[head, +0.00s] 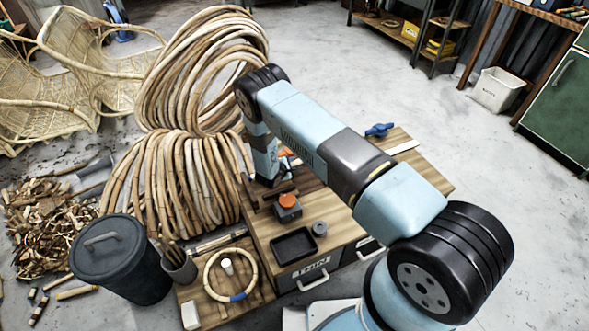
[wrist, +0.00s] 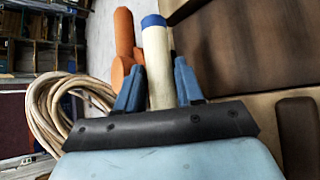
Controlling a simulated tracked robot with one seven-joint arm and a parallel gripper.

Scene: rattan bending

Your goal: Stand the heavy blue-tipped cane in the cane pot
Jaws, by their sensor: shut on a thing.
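The blue-tipped cane (wrist: 157,58) is pale with a blue end and stands between the two blue fingers of my gripper (wrist: 157,88) in the wrist view. My gripper is shut on it. In the head view my arm hides most of the gripper and the cane, above the back left of the wooden bench. A small dark pot (head: 180,268) holding several thin canes stands left of the bench, beside the lidded bin. It is apart from my gripper, and I cannot see it in the wrist view.
An orange object (wrist: 123,45) is close beside the cane. The bench (head: 345,240) holds a black tray (head: 294,244) and an orange-topped block (head: 288,206). A lidded bin (head: 118,258), a board with a blue-banded ring (head: 238,296) and large cane coils (head: 172,190) crowd the left.

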